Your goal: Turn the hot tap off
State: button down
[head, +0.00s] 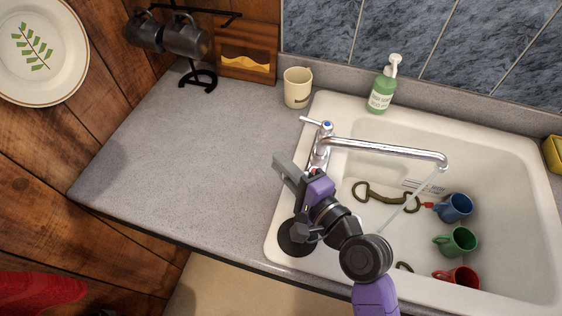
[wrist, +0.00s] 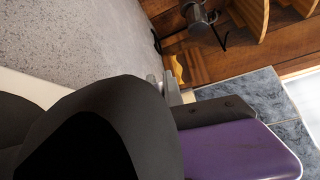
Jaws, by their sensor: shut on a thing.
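The chrome mixer tap (head: 385,147) stands at the left rim of the white sink, its long spout reaching right over the basin. A thin stream of water (head: 412,193) runs from the spout's end. The cold handle (head: 318,124), with a blue cap, is at the back of the tap body. My gripper (head: 288,172) is at the front of the tap body, shut on the hot tap handle. That handle is mostly hidden by the gripper; only a small red spot shows beside it. In the wrist view my gripper's own parts cover most of the tap.
A soap bottle (head: 382,88) and cream cup (head: 297,88) stand behind the tap.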

jog(key=shift+f, duration=0.1)
jog(key=c, duration=1.5)
grip_release()
jog(key=shift+o, duration=0.2)
jog(key=b+v, duration=0.1)
jog(key=v, duration=0.5)
jog(key=shift+s+d+b, duration=0.2)
jog(key=shift+d+b, duration=0.1)
jog(key=shift+b, duration=0.1)
jog(key=shift+s+d, duration=0.35)
jog(key=shift+s, duration=0.1)
